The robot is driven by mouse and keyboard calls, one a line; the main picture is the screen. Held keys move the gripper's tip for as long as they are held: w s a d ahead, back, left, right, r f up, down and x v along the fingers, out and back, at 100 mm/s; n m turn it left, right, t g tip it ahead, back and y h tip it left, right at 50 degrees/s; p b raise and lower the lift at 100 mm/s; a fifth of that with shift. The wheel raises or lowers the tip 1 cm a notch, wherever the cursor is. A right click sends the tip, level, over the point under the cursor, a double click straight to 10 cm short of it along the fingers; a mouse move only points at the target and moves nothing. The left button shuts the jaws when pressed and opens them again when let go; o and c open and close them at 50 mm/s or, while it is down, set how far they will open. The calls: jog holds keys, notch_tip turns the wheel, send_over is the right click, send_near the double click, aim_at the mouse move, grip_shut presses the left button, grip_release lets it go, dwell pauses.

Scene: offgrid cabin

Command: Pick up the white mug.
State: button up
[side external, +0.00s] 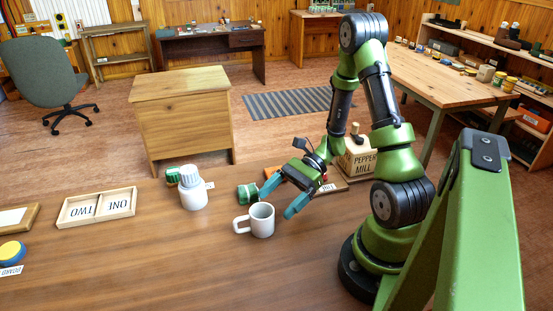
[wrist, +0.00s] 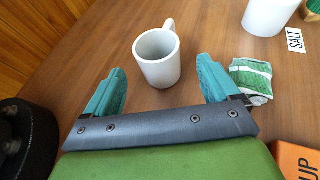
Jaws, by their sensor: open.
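The white mug (side external: 262,220) stands upright on the brown wooden table, its handle to the left in the side view. In the wrist view the mug (wrist: 158,62) is empty, its handle pointing up and right. My gripper (side external: 279,197) is open, with its teal fingers spread and nothing between them. In the wrist view the gripper (wrist: 160,88) has one finger on each side below the mug, and the mug lies just beyond the fingertips. The fingers look apart from the mug.
A green-and-white striped packet (wrist: 252,78) lies right of the right finger. A white bottle (side external: 192,190) stands left of the mug. A wooden tray (side external: 97,207) is farther left. The table in front of the mug is clear.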

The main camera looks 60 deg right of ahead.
aim_at(271, 208)
jog(key=shift+x, duration=3.15)
jog(key=shift+s, duration=0.1)
jog(key=shift+c, duration=0.5)
jog(key=c, duration=1)
jog(key=shift+c, duration=0.2)
jog(key=shift+r, duration=0.1)
